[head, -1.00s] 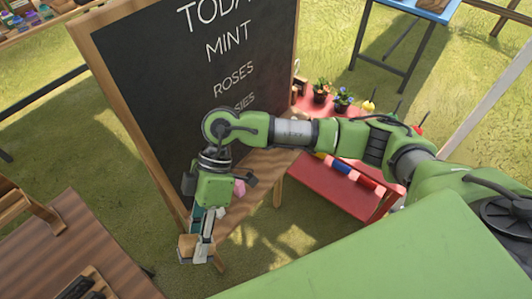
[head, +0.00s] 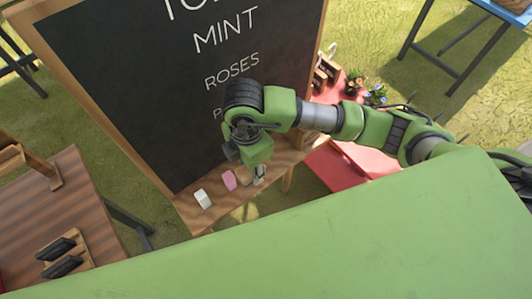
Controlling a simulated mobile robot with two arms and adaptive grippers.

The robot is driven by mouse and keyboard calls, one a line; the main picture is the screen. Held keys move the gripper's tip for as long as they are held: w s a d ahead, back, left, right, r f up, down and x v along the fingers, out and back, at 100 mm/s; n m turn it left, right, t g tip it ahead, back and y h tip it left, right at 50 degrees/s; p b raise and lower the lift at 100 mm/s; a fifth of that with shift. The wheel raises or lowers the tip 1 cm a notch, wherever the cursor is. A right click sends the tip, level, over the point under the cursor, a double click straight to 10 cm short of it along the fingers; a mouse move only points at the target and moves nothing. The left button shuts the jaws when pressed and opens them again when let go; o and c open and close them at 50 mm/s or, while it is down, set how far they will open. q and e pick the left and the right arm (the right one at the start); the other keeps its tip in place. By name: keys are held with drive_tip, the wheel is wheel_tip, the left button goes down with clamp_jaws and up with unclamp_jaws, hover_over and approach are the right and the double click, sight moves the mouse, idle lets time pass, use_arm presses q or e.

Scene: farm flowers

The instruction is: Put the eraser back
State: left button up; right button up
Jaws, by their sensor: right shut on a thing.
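The chalkboard (head: 190,90) stands upright in a wooden frame, with a wooden ledge (head: 192,212) along its foot. My right gripper (head: 259,176) points down at the right part of this ledge, close to the board. It is shut on the eraser, which is mostly hidden by the gripper here. I cannot tell whether the eraser touches the ledge. A pink block (head: 229,180) and a white block (head: 203,199) lie on the ledge to the left of the gripper. My left gripper is not in view.
A brown wooden table (head: 75,205) at the left carries a wooden holder with two black pieces (head: 62,257). A red stand (head: 345,165) with flower pots (head: 375,94) is right of the board. A blue table (head: 505,12) stands at the upper right.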

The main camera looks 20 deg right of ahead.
drive_tip(key=w+d+f+p, duration=0.1)
drive_tip(key=w+d+f, duration=0.1)
drive_tip(key=w+d+f+p, duration=0.1)
drive_tip(key=w+d+f, duration=0.1)
drive_tip(key=w+f, duration=0.1)
drive_tip(key=w+d+f+p, duration=0.1)
drive_tip(key=w+d+f, duration=0.1)
drive_tip(key=f, duration=0.1)
drive_tip(key=shift+w+d, duration=0.15)
drive_tip(key=shift+w, duration=0.2)
wheel_tip(320, 180, down, 3)
drive_tip(key=shift+f+p, duration=0.1)
drive_tip(key=shift+p, duration=0.2)
drive_tip(key=o, duration=1)
wheel_tip(320, 180, up, 12)
drive_tip(key=shift+r+b, duration=0.1)
drive_tip(key=shift+b, duration=1.15)
